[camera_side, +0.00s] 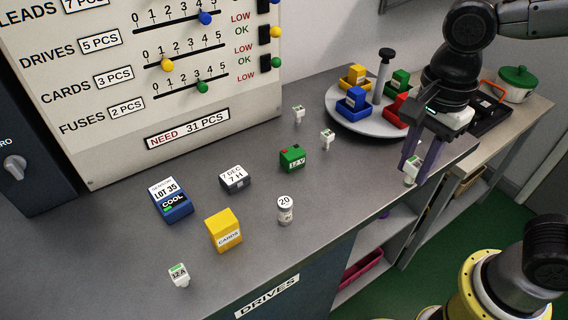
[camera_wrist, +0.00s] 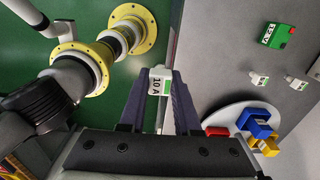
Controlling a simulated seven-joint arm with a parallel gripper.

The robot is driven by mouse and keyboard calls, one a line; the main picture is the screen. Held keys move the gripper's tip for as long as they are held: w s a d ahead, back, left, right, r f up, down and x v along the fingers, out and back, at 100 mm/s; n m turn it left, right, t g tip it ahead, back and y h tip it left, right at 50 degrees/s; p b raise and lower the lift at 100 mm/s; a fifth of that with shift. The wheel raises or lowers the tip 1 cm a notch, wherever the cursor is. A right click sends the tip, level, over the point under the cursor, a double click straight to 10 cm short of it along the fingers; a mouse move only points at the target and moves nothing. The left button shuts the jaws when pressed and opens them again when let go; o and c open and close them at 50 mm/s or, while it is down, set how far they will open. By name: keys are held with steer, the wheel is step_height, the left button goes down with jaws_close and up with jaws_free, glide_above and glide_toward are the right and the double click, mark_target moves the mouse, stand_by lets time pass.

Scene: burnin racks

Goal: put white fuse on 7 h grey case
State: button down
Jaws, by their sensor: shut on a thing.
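My gripper (camera_side: 414,162) is at the right end of the bench, pointing down, shut on a white fuse (camera_side: 411,172). In the wrist view the fuse (camera_wrist: 160,86) sits between the two fingertips, with a green stripe and a 10 A label. It appears held near the bench's front edge; its exact height is hard to tell. The grey case (camera_side: 235,179), with a white label reading 7 DEC 7 H, lies on the bench left of my gripper, well apart from it. Its top shows nothing on it. The case is not seen in the wrist view.
A green 12 V block (camera_side: 292,158), a white 20 cylinder (camera_side: 285,209), a yellow CARDS box (camera_side: 224,230) and a blue LOT 35 box (camera_side: 170,200) surround the case. Other white fuses (camera_side: 327,138) stand about. A round tray (camera_side: 345,122) with coloured bins is behind my gripper.

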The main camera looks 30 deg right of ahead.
steer(key=w+a+r, duration=0.4)
steer(key=w+r, duration=0.1)
steer(key=w, duration=0.2)
glide_above(234, 174)
steer(key=f, duration=0.7)
steer(key=s+f, duration=0.1)
steer(key=f, duration=0.2)
steer(key=shift+d+f, duration=0.2)
steer(key=shift+f, duration=0.2)
steer(key=shift+w+a+f, duration=0.25)
steer(key=shift+w+f, duration=0.2)
steer(key=shift+f, duration=1.65)
steer(key=shift+f, duration=0.1)
steer(key=c, duration=0.6)
jaws_free()
